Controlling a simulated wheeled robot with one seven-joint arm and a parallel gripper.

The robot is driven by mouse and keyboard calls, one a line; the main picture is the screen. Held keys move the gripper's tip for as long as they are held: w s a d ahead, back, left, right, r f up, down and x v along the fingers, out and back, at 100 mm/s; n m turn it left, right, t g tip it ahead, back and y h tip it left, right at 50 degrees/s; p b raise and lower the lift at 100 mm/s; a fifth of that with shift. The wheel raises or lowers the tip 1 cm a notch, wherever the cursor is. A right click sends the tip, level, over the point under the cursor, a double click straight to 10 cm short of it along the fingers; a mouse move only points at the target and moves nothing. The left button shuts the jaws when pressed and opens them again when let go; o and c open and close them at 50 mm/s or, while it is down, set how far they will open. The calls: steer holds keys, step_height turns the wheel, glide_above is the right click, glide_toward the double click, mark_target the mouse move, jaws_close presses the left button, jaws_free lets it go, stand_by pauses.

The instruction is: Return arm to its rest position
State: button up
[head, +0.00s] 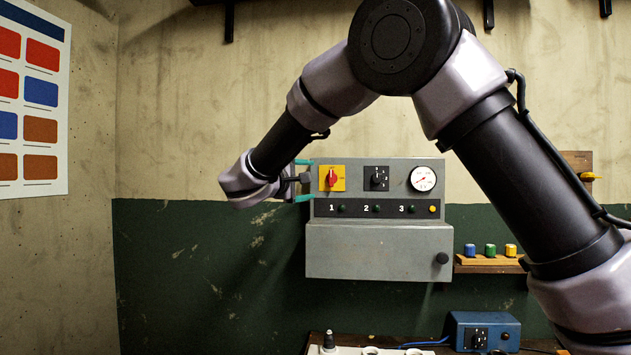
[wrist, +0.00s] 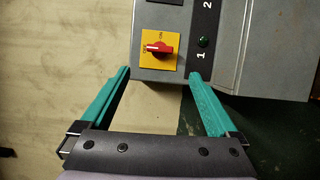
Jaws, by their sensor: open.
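My gripper (head: 303,180) is at the left edge of the grey control box (head: 380,252), at the height of the red switch on its yellow plate (head: 332,178). In the wrist view my gripper (wrist: 162,82) has its two teal fingers spread wide apart with nothing between them but wall and the box's edge. The red switch (wrist: 160,49) sits just beyond the fingertips, its handle lying across the yellow plate in that view. My gripper is open and empty. Whether a fingertip touches the box cannot be told.
The box carries a black selector (head: 376,178), a round gauge (head: 423,179) and a numbered lamp strip (head: 376,208). A small shelf (head: 490,264) with coloured pegs is to its right. A blue box (head: 484,330) stands on the bench below.

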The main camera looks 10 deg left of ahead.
steer(key=shift+s+a, duration=0.15)
steer(key=shift+s, duration=0.25)
steer(key=s+d+f+m+g, duration=0.25)
steer(key=d+m+g, duration=0.2)
steer(key=d, duration=0.95)
steer(key=s+d+f+m+g, duration=0.1)
steer(key=d+f+m+g, duration=0.3)
steer(key=d, duration=1)
steer(key=s+d+m+y, duration=0.4)
steer(key=s, duration=0.7)
steer(key=s+d+f+m+y, duration=0.1)
steer(key=s+d+m+y, duration=0.3)
steer(key=s, duration=0.7)
steer(key=shift+s+m+g+y, duration=0.35)
steer(key=shift+m+y, duration=0.2)
steer(key=shift+y, duration=0.15)
